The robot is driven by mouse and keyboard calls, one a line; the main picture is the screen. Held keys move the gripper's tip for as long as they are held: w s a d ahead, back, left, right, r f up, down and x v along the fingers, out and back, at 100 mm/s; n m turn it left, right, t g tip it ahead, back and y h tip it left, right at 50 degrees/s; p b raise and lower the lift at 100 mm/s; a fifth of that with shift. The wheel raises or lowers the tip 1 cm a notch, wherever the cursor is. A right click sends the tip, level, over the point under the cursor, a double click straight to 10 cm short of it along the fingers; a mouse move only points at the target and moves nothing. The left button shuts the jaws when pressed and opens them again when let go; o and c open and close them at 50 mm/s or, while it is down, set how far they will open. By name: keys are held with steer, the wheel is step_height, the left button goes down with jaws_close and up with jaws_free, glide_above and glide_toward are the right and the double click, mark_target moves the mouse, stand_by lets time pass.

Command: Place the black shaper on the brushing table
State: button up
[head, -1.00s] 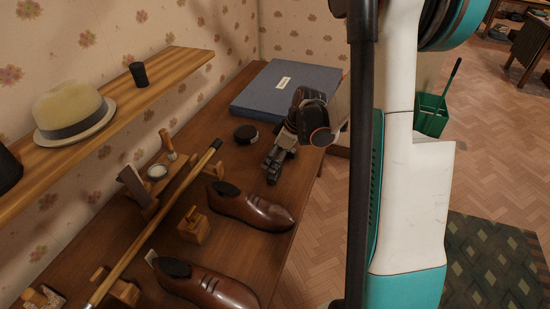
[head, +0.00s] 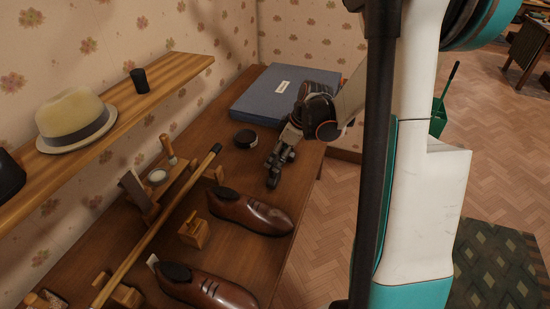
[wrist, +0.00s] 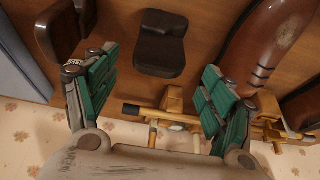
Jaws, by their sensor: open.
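My gripper (head: 276,170) hangs over the table between the strapped shoe and the blue box. In the wrist view its green-padded fingers (wrist: 157,72) are spread apart with nothing held. A dark, two-part block (wrist: 160,45) shows between and beyond them, apart from both; I take it as the black shaper, but cannot be sure. The head view shows a low round black piece (head: 245,138) left of my gripper; I cannot tell whether it is the same thing. The brown wooden table (head: 205,125) runs along the wall.
Brown shoes (head: 250,212) and a long wooden stick (head: 160,222) on supports lie nearby. The blue box (head: 280,95) fills the far end. A shelf (head: 185,70) with a pale hat (head: 75,115) overhangs the wall side. Bare table shows around the round black piece.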

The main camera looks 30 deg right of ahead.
steer(key=p+v, duration=0.2)
steer(key=v, duration=0.6)
